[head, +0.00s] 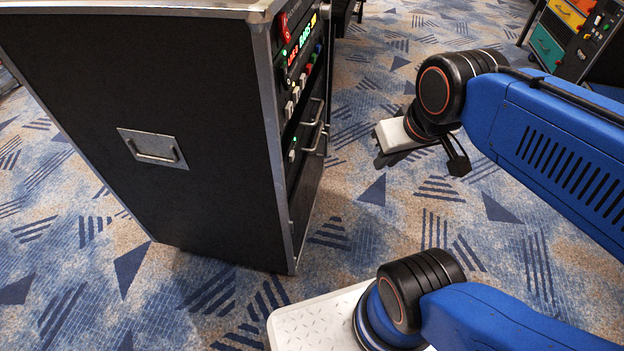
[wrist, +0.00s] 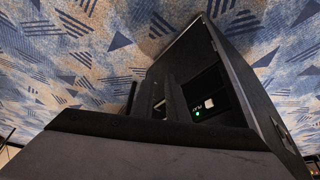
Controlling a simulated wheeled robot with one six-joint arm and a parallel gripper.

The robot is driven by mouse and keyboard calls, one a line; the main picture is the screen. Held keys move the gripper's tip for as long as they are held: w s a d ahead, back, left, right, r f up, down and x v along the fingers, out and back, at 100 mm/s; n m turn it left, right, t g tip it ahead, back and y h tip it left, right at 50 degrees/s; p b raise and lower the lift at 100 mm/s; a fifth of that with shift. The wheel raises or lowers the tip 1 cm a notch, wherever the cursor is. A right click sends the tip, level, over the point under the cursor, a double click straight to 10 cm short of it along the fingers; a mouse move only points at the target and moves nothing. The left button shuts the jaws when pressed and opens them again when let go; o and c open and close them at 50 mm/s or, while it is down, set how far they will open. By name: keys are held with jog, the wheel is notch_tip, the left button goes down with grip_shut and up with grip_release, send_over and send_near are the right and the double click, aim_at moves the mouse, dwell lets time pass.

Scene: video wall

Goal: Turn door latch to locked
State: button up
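A black rack cabinet (head: 215,90) with metal edges stands at the left in the head view, its control front turned to the right. The front carries a red display, several small switches and metal handles (head: 312,111). Low on it is a green light, which also shows in the wrist view beside a small white piece (wrist: 209,103). I cannot tell which part is the door latch. My gripper (head: 381,158) is in the air right of the cabinet front, apart from it. Its fingers are small and dark, and their opening is unclear in both views.
A second cabinet with teal, yellow and orange drawers (head: 548,45) stands at the far right. A recessed handle (head: 153,148) is on the near cabinet's side. Patterned blue carpet (head: 370,75) is clear between the cabinets.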

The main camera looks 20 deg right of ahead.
jog(key=shift+o, duration=1.2)
jog(key=shift+w, duration=0.15)
jog(key=w+d+f+m+g+y, duration=0.15)
jog(key=w+f+m+y, duration=0.25)
jog(key=w, duration=0.4)
jog(key=w+f+m+g+y, duration=0.2)
jog(key=w+f+m+y, duration=0.15)
jog(key=w, duration=0.45)
jog(key=w+d+f+m+g+y, duration=0.1)
jog(key=w+f+m+g+y, duration=0.15)
jog(key=w+f+m, duration=0.4)
jog(key=w+d+f+m+t+y, duration=0.6)
jog(key=w+d+f+m+t, duration=0.4)
jog(key=w+d+f, duration=0.65)
jog(key=x, duration=1.4)
jog(key=shift+f, duration=0.35)
jog(key=shift+w, duration=0.15)
jog(key=shift+c, duration=0.3)
